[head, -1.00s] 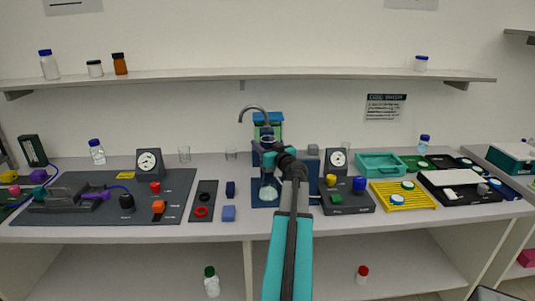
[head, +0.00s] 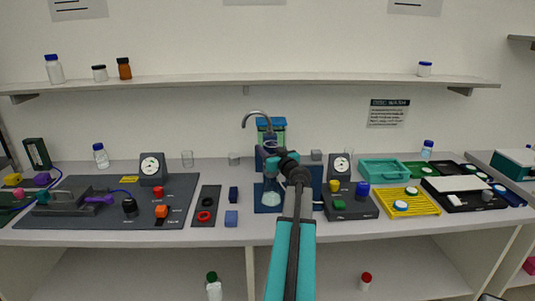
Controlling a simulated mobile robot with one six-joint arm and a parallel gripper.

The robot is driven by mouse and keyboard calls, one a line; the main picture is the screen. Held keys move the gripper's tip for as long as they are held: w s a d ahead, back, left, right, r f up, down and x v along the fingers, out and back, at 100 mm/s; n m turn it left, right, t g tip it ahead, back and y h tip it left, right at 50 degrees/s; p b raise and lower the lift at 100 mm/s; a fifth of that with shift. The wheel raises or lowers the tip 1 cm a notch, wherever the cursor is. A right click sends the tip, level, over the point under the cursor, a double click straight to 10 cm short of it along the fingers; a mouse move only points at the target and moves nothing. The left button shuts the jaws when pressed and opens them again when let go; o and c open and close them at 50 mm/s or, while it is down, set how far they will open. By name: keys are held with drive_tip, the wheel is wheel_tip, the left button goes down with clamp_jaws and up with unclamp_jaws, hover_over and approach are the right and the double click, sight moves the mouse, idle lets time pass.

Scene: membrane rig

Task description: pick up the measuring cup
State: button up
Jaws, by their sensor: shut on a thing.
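My gripper (head: 269,148) is at the back middle of the bench, in front of the green container with a blue lid (head: 278,127) and near the curved tap (head: 257,116). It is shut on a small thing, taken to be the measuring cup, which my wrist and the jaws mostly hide. I cannot make out its full shape or whether it is clear of the surface. My teal arm reaches up from the bottom middle.
A blue stand with glassware (head: 271,196) is just below my gripper. A gauge (head: 341,166) and a dark control box (head: 350,205) stand to the right. A dark mat (head: 60,215) with equipment lies left. A shelf (head: 200,83) runs above the bench.

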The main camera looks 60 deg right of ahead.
drive_tip(key=shift+r, duration=0.15)
drive_tip(key=s+a+r+b, duration=0.2)
drive_tip(key=s+a+b, duration=0.1)
drive_tip(key=s, duration=0.4)
drive_tip(key=s+a+r+b, duration=0.2)
drive_tip(key=s+a+b, duration=0.1)
drive_tip(key=s, duration=0.5)
drive_tip(key=shift+r+b, duration=0.3)
drive_tip(key=shift+b, duration=0.1)
idle(0.4)
